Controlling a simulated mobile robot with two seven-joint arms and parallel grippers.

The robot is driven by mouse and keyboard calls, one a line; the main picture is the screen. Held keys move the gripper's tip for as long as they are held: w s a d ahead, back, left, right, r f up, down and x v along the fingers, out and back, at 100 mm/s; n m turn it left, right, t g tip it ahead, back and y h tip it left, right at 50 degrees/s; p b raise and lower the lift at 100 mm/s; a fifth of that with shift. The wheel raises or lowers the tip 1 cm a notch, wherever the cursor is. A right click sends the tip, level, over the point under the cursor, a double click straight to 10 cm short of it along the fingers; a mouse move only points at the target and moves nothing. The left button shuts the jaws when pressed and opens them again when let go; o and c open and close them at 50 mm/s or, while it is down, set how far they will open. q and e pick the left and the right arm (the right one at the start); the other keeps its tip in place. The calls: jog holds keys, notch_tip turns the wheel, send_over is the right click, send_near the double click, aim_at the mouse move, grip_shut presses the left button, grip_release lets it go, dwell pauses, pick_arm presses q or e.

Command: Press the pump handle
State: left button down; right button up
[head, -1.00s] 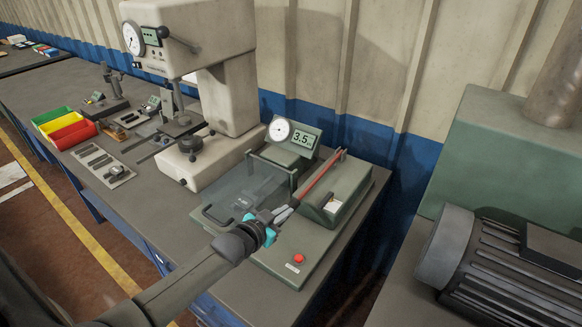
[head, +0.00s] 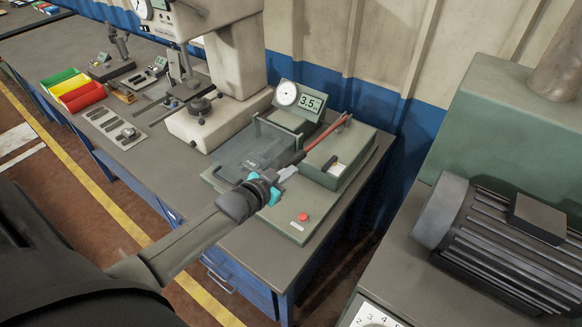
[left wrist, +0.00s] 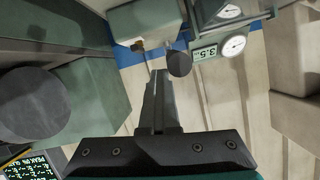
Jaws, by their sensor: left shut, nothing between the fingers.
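The pump handle (head: 325,134) is a red rod with a dark grip end, slanting up to the right over the green pump unit (head: 352,160). My left gripper (head: 291,170) is shut and empty, beside the handle's lower, dark end. In the left wrist view, the shut fingers (left wrist: 157,76) point at the area just left of a dark round knob (left wrist: 179,63), which looks like the handle's end. I cannot tell whether they touch. A dial gauge (head: 287,93) and a display (head: 312,103) reading 3.5 stand behind the unit. My right gripper is not in view.
A clear guard (head: 250,148) and a red button (head: 303,217) are on the same base. A beige press (head: 235,60) stands to the left, with colored bins (head: 75,90) beyond it. A ribbed motor (head: 510,235) is at the right.

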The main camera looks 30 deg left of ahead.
pick_arm(q)
jog(key=f+v, duration=0.1)
jog(key=v, duration=0.6)
jog(key=shift+s+a+r+p, duration=0.15)
jog(key=shift+s+a+p, duration=0.2)
jog(key=shift+s+p, duration=0.1)
dwell(0.7)
